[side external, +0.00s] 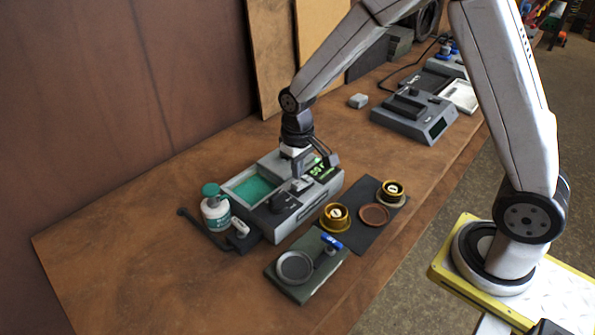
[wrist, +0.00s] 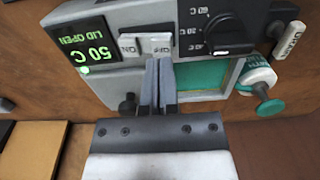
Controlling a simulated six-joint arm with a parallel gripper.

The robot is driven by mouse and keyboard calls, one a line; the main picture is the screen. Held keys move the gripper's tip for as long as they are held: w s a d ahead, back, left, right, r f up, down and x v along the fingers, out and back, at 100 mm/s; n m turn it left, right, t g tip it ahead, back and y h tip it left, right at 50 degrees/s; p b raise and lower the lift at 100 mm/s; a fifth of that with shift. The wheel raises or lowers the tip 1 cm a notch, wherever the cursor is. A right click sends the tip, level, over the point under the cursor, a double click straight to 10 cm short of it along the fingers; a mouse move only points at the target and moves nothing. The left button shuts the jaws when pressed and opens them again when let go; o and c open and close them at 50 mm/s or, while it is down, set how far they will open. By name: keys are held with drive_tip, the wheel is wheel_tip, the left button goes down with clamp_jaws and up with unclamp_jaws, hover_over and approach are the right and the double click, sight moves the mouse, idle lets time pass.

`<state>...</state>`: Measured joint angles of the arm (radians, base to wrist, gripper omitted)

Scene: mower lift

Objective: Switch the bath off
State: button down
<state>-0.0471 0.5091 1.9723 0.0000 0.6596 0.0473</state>
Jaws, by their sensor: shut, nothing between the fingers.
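The bath (side external: 283,222) is a grey box with an open tank of teal liquid (side external: 250,186) on the bench. In the wrist view, its panel is upside down. Its display (wrist: 82,48) glows green with "50 C" and "LID OPEN", and a small green light is lit beside it. A pale rocker switch (wrist: 146,45) has an ON half and an OFF half; I cannot tell which half is pressed. My gripper (wrist: 158,65) is shut and empty, its tips just at the edge of the OFF half. I cannot tell whether they touch it.
A dark dial (wrist: 228,34) is beside the switch. A white bottle with a teal cap (side external: 215,208) stands left of the bath. Gold-coloured pots (side external: 335,216) on a dark mat and a green block with a round dish (side external: 294,267) sit close in front. Another grey device (side external: 413,118) stands farther back.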

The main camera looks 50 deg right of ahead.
sight(298, 183)
drive_tip(key=shift+f, duration=1.2)
idle(1.1)
drive_tip(key=shift+r, duration=3.55)
drive_tip(key=s+d+t, duration=0.2)
drive_tip(key=s, duration=1.1)
drive_tip(key=shift+f+t, duration=0.3)
